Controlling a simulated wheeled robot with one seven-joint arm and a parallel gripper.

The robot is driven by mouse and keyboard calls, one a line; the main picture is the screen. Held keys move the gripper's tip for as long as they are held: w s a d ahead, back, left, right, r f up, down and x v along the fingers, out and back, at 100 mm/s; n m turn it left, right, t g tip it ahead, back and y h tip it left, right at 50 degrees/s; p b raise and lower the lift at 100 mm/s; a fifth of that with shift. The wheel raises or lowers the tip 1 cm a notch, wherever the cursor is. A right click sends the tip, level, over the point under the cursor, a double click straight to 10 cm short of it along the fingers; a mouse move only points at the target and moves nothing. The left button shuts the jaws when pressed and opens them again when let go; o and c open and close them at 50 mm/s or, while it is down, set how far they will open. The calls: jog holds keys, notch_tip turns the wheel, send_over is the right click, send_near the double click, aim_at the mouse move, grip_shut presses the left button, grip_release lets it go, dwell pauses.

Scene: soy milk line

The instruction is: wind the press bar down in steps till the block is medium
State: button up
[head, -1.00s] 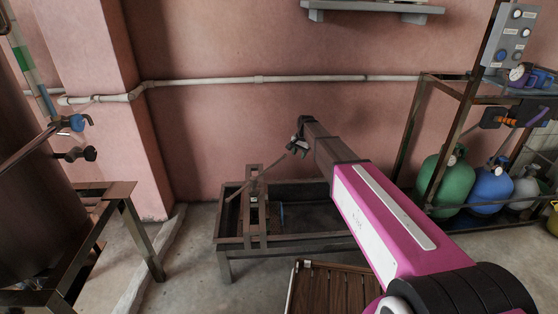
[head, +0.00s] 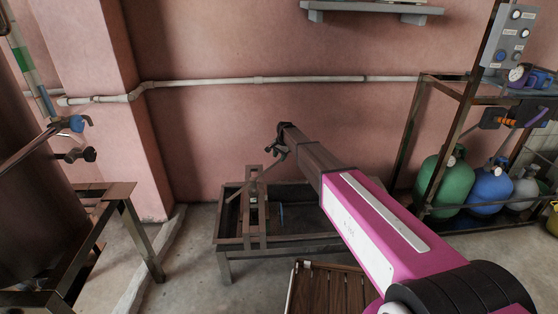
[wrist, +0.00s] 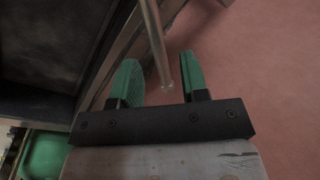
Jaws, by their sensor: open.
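The press (head: 255,228) is a dark metal frame standing in a trough against the pink wall. Its press bar (head: 262,177) is a thin rod across the top of the frame, slanting up to the right toward my gripper (head: 279,151). In the wrist view my gripper (wrist: 161,82) has its two green fingers apart, and the bar's rounded end (wrist: 156,45) shows between them with gaps on both sides. I cannot make out the block inside the press.
The trough (head: 300,238) stands on legs, with a slatted wooden stand (head: 330,288) in front of it. Gas cylinders in a rack (head: 440,180) are at right. A dark vat (head: 35,215) on a metal stand is at left. A pipe runs along the wall.

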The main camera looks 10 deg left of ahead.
jog(key=shift+a+f, duration=0.15)
jog(key=shift+f, duration=0.95)
grip_shut()
jog(key=s+d+m, duration=0.4)
jog(key=s+d, duration=0.1)
jog(key=d, duration=0.2)
jog(key=shift+s+r+m+t+h, duration=0.15)
jog(key=shift+s+m+t+h, duration=0.15)
jog(key=shift+m, duration=0.1)
grip_release()
jog(key=shift+w, duration=0.1)
notch_tip(320, 180, up, 10)
jog(key=s+d, duration=0.1)
jog(key=shift+s+d+r, duration=0.2)
jog(key=shift+s, duration=0.1)
